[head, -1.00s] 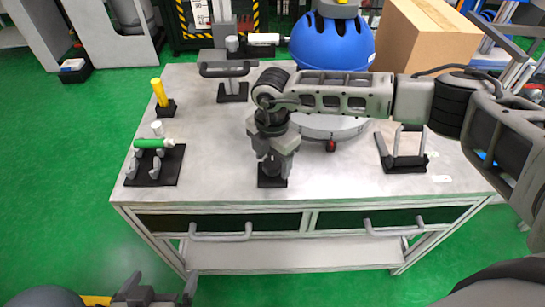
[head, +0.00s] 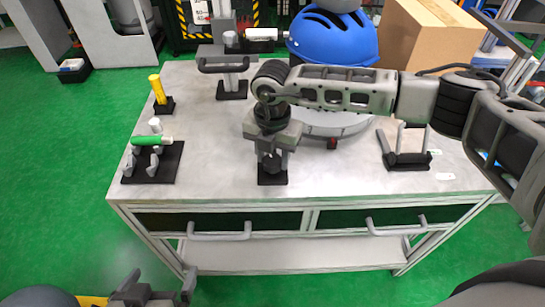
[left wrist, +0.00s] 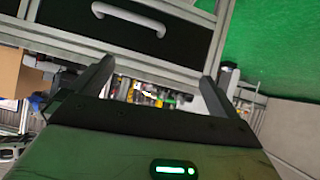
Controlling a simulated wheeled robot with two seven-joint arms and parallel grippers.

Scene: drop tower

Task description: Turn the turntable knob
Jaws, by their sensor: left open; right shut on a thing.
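My right gripper (head: 271,160) points straight down in the head view and is shut on the dark turntable knob. The knob stands on a small black base plate (head: 272,179) near the front middle of the table; the fingers hide most of it. A round grey disc (head: 325,124), perhaps the turntable, lies behind my right arm and is partly covered by it. My left gripper (head: 160,287) is open and empty, low in front of the table at the left. Its two fingers also show apart in the left wrist view (left wrist: 155,80).
On the table (head: 210,165) are a green-handled tool on a black stand (head: 152,141), a yellow peg (head: 157,88), a grey handle on a post (head: 225,66) and a black bracket (head: 405,160). A blue helmet (head: 333,40) is at the back. Drawer handles (head: 219,234) project in front.

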